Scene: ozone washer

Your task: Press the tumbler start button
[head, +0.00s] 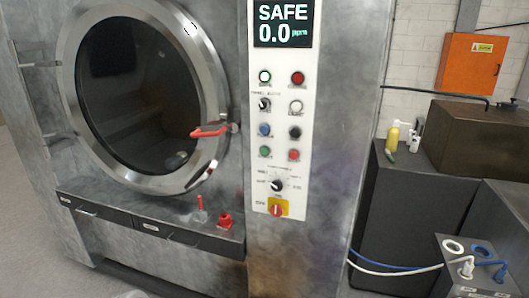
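A white control panel (280,120) stands upright on the grey metal column right of the round door. It bears a lit green-ringed button (265,76), a red button (298,78), a black knob (264,104), a white button (296,106), a blue button (264,130), a black button (295,132), a green button (265,152) and a lower red button (294,155). The labels are too small to read, so I cannot tell which is the tumbler start button. Neither of my grippers shows in the head view.
The round glass door (140,95) looks shut; its red handle (210,131) sticks out left of the panel. A display (283,23) reads SAFE 0.0 ppm. Below are a rotary selector (277,185) and a red-on-yellow switch (277,207). Dark cabinets (380,210) stand at right.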

